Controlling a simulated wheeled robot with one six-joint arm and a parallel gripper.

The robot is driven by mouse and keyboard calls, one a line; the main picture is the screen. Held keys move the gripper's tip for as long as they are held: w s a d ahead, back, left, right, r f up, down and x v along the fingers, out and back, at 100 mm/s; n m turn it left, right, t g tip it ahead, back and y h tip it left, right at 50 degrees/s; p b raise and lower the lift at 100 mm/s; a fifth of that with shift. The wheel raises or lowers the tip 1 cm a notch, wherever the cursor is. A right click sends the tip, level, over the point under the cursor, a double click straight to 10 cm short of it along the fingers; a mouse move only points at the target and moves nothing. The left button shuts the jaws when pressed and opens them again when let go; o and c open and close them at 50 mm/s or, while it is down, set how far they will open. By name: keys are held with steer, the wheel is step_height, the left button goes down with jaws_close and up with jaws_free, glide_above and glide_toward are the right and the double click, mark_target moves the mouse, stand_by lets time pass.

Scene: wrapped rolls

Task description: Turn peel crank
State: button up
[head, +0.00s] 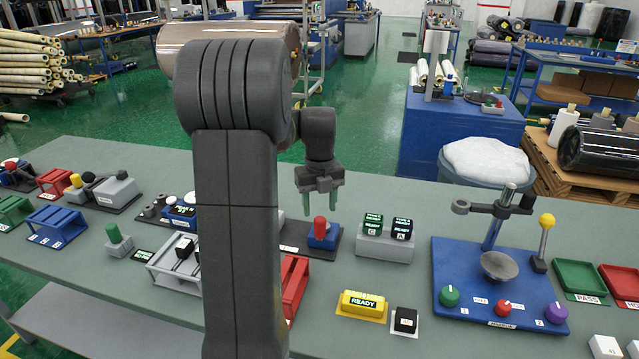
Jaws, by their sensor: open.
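No part here carries a label that I can read as a peel crank. The closest in look is a lever arm with a dark ball end (88,178) beside a grey block (115,191) at the table's left. A dark arm on a post (493,208) stands on the blue station (450,262) at the right. My gripper (320,203) points down with its two green fingertips apart and empty. In the picture it is just above a red-topped peg (320,228) on a blue block (322,241); the height gap is unclear.
My arm hides part of the middle of the grey table (395,315). A grey block with two READY cubes (385,246) stands right of my gripper. A yellow READY block (362,304) lies in front. A yellow-knobbed lever (546,222) rises on the right.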

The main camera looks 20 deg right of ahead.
mark_target(320, 218)
step_height(320, 218, up, 8)
steer(key=shift+f, duration=0.15)
stand_by(0.5)
step_height(320, 218, down, 14)
steer(key=shift+r, duration=0.1)
stand_by(0.4)
